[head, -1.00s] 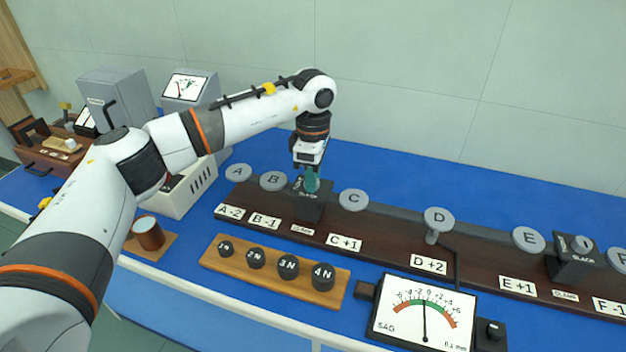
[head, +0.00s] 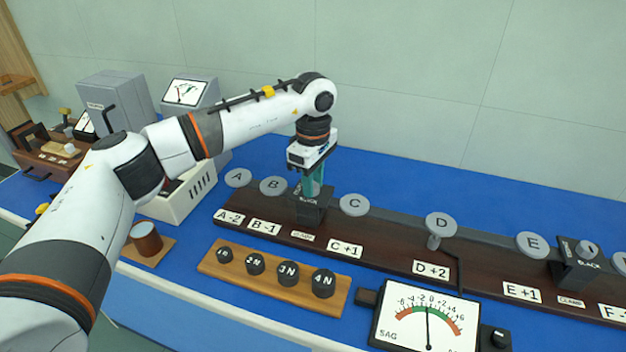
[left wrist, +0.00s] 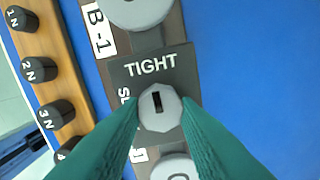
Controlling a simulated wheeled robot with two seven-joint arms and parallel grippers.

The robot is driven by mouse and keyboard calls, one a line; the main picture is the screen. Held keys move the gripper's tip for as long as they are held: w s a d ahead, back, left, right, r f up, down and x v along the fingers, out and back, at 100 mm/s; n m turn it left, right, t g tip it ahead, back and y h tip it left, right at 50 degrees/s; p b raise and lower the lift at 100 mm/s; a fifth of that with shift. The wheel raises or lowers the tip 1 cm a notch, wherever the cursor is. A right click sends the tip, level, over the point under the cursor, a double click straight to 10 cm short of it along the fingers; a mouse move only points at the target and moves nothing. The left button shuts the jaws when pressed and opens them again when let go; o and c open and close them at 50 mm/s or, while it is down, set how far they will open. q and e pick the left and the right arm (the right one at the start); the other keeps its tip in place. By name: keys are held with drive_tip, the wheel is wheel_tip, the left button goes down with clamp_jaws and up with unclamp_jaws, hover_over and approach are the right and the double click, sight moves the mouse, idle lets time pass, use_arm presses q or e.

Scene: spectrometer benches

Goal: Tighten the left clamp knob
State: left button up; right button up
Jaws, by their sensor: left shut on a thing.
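The left clamp is a dark block (head: 308,211) on the brown rail (head: 383,249), between discs B and C. In the left wrist view its grey round knob (left wrist: 159,107) has a dark slot that points nearly up the picture, toward the word TIGHT (left wrist: 152,65). My left gripper (head: 311,186) is over this clamp, fingers pointing down. In the left wrist view its green fingertips (left wrist: 160,118) are shut on the knob's two sides. The second clamp block (head: 574,268) with its knob (head: 587,249) is at the right, beyond disc E. My right gripper is not in view.
Discs B (head: 273,186) and C (head: 353,205) stand close on either side of the gripped clamp. A wooden strip with several black weights (head: 289,273) lies in front. The SAG meter (head: 428,316) is at the front right. Blue bench behind the rail is clear.

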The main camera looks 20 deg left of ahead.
use_arm(q)
drive_tip(key=shift+r, duration=0.1)
drive_tip(key=o, duration=1)
drive_tip(key=shift+c, duration=0.2)
wheel_tip(320, 180, up, 12)
drive_tip(key=b, duration=0.1)
